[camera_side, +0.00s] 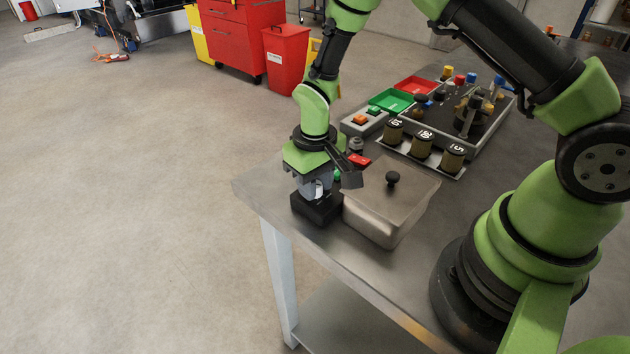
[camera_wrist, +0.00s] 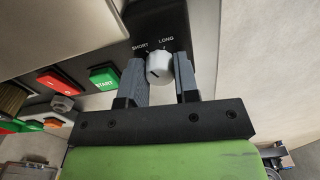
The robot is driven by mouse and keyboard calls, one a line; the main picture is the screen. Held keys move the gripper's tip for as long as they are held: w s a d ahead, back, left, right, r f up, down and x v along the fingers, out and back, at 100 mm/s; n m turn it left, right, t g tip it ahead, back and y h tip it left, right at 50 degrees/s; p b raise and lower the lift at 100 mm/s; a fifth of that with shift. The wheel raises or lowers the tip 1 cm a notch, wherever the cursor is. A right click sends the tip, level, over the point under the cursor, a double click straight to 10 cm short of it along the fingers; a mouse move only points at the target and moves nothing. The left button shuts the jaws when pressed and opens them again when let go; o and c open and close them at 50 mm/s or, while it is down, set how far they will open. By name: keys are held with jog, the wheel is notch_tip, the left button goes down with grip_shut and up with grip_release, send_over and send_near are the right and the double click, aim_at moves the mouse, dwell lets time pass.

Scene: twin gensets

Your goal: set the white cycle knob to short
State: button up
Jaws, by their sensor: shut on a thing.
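The white cycle knob (camera_wrist: 158,70) sits on a black panel (camera_wrist: 128,20) with the words SHORT (camera_wrist: 140,46) and LONG (camera_wrist: 166,42) printed above it. A short dark mark shows on the knob's face, but I cannot tell for sure which word it points to. My gripper (camera_wrist: 160,72) is shut on the knob, with one grey finger on each side of it. In the side view, my gripper (camera_side: 317,188) points down over the black box (camera_side: 318,210) at the table's near left corner, and a bit of the white knob (camera_side: 319,187) shows between the fingers.
A green START button (camera_wrist: 104,78) and a red button (camera_wrist: 50,80) sit left of the knob. A lidded metal bin (camera_side: 385,215) stands right beside the black box. Several labelled weights (camera_side: 422,145), a green tray (camera_side: 388,101) and a red tray (camera_side: 417,87) are farther back.

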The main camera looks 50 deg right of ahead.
jog(key=shift+n, duration=0.6)
jog(key=o, duration=0.9)
jog(key=shift+o, duration=0.2)
notch_tip(320, 180, up, 10)
jog(key=shift+r, duration=0.1)
